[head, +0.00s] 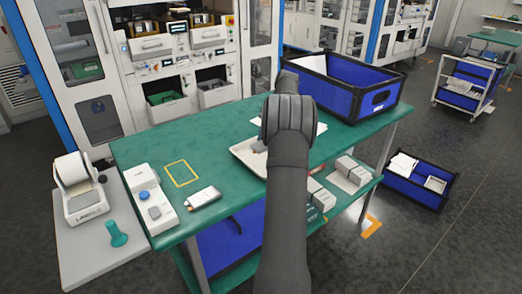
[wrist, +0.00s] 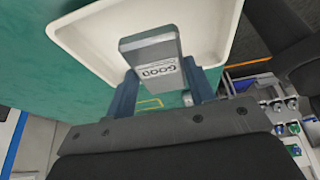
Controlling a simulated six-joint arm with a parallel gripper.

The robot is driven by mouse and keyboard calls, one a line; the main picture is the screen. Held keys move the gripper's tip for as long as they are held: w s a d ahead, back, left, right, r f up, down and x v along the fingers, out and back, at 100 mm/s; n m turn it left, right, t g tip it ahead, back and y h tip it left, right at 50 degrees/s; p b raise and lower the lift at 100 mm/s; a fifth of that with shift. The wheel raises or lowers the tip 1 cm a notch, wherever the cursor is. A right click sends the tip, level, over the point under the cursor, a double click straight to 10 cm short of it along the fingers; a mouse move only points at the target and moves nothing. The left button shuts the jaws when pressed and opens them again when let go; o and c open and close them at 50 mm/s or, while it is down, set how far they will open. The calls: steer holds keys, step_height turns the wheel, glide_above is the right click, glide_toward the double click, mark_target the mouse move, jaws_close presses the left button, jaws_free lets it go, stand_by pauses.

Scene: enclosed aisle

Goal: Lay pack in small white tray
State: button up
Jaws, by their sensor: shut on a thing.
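The pack (wrist: 150,48) is a grey box with printed lettering, held between the two fingers of my gripper (wrist: 158,82) in the wrist view. My gripper is shut on it. The small white tray (wrist: 68,36) lies behind the pack in the wrist view, its raised rim around the pack on the sides that show. In the head view the tray (head: 243,153) is on the green table, partly hidden by my arm. A small grey patch beside my arm over the tray may be the pack. I cannot tell whether the pack touches the tray floor.
A large blue crate (head: 345,100) stands at the table's back right. A white device (head: 154,211) and a small white item (head: 203,198) lie at the left, near a yellow outlined square (head: 182,173). White boxes (head: 350,168) sit on a lower shelf. The table's back left is clear.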

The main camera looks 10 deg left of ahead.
steer(key=shift+w+a+f, duration=0.25)
steer(key=shift+a+f, duration=0.15)
steer(key=shift+a, duration=0.2)
steer(key=shift+w+a+f, duration=0.2)
steer(key=shift+a+f, duration=0.2)
steer(key=shift+a, duration=0.15)
steer(key=shift+f, duration=1.95)
steer(key=shift+f, duration=0.1)
steer(key=o, duration=1)
steer(key=v, duration=1.2)
steer(key=shift+s+a, duration=0.1)
